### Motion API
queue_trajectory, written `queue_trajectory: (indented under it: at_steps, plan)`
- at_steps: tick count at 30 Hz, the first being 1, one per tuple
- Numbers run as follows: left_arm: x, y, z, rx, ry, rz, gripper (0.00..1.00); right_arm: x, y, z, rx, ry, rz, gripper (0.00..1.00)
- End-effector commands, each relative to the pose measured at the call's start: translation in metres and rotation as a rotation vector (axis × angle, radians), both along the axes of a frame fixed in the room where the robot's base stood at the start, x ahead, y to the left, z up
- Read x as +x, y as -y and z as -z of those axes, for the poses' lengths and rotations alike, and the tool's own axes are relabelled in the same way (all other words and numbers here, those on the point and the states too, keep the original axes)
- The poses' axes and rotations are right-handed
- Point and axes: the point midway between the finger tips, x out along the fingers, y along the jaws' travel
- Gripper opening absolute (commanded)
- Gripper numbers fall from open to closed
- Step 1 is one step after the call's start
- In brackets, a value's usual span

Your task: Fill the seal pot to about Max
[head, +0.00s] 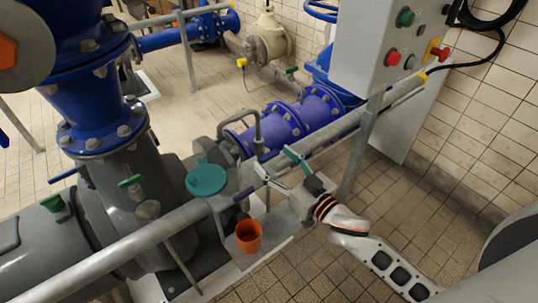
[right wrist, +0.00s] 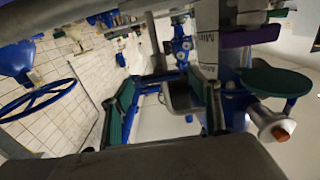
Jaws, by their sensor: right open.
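My right gripper (head: 279,164) is open and empty above the grey railing, its teal-padded fingers apart. Both fingers also show in the right wrist view (right wrist: 160,108). A grey pot, likely the seal pot (head: 229,184), stands left of the gripper, beside a round teal lid (head: 207,178). Its inside and liquid level are hidden. In the right wrist view, a white label strip (right wrist: 207,42) with partly readable lettering shows near a purple bar (right wrist: 248,36), with the teal lid (right wrist: 275,82) beyond. An orange cup (head: 249,236) stands low on the pale plinth, below the gripper. My left gripper is not in view.
The grey railing (head: 150,237) crosses the front of the pump. Blue flanged pipes (head: 285,121) lie behind the gripper. A control box (head: 385,45) with green and red buttons stands at the upper right.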

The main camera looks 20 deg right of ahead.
Motion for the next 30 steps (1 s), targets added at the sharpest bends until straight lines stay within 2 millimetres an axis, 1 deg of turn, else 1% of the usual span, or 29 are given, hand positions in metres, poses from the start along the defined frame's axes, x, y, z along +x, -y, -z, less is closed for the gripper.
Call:
queue_trajectory:
  at_steps: [1,3,7,17,20,21,22,30]
  plan:
    - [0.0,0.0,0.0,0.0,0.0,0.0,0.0,0.007,-0.003,-0.001,0.001,0.002,-0.001,0.61]
    - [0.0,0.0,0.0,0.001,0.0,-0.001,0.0,0.014,-0.005,0.0,0.001,0.001,-0.001,0.61]
    - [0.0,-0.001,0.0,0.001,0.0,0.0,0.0,0.022,-0.008,0.0,0.0,0.0,-0.001,0.61]
    - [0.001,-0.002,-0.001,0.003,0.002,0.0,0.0,0.025,-0.01,0.001,0.0,-0.002,0.0,0.61]
    - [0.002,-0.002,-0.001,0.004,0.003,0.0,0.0,0.025,-0.009,0.001,0.001,-0.001,0.0,0.38]
    - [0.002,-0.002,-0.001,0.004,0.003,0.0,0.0,0.025,-0.009,0.001,0.001,-0.001,0.0,0.27]
    - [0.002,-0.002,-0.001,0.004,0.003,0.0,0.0,0.025,-0.009,0.001,0.001,-0.001,0.0,0.22]
    - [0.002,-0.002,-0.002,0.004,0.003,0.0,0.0,0.025,-0.009,0.0,-0.01,0.002,0.0,0.22]
